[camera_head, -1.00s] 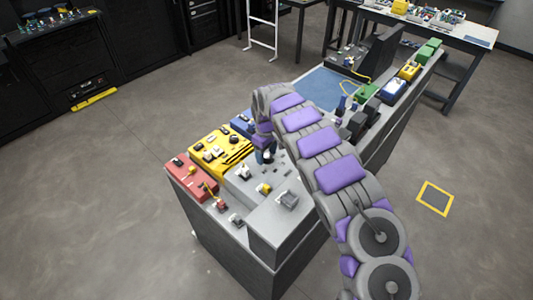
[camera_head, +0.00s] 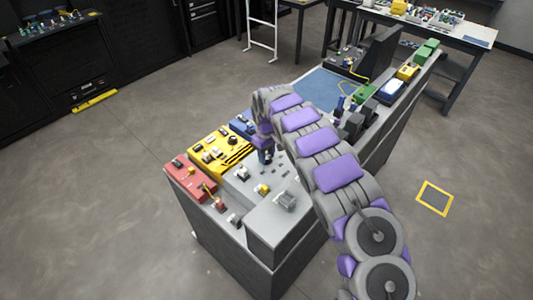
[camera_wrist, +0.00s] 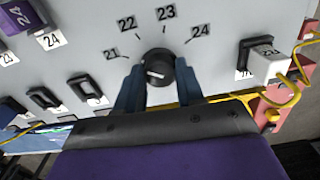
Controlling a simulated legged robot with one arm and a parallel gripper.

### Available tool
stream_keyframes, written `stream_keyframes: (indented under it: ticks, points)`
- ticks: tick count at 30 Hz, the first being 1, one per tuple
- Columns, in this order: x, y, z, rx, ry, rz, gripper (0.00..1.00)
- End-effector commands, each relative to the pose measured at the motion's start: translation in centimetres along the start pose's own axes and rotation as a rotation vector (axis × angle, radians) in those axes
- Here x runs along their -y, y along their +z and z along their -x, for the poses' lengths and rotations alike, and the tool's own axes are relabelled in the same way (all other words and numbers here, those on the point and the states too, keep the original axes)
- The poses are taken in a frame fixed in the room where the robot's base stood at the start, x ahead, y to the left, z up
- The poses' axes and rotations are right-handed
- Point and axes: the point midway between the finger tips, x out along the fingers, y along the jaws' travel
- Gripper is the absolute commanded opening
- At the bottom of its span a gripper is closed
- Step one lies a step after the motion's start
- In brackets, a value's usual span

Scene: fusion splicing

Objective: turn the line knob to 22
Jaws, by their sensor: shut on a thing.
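The line knob (camera_wrist: 158,68) is round and black, on a light grey panel. It has a short white mark on its face, which lies toward the left, roughly on the 21 side; its exact reading is hard to tell. The labels 21 (camera_wrist: 111,54), 22 (camera_wrist: 127,24), 23 (camera_wrist: 166,13) and 24 (camera_wrist: 201,30) arc around it. My gripper (camera_wrist: 159,86) is shut on the knob, with one blue-grey finger on each side. In the head view my gripper (camera_head: 266,156) points down onto the grey panel, and the knob is hidden there.
A white plug marked 22 (camera_wrist: 268,62) with a yellow cable stands to the knob's right in the wrist view. Black sockets (camera_wrist: 86,84) and a purple plug (camera_wrist: 22,15) lie to the left. Yellow (camera_head: 220,150) and red (camera_head: 190,178) modules sit beside the grey panel.

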Motion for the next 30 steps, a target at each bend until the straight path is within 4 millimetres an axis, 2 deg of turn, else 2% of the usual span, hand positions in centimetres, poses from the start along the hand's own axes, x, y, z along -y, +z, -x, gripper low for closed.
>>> stream_keyframes:
  ticks: [18,30]
  points:
    - [0.05,-0.13,0.11,-0.002,0.000,-0.449,0.07]
    - [-0.02,-0.16,0.01,-0.004,0.000,-0.612,0.07]
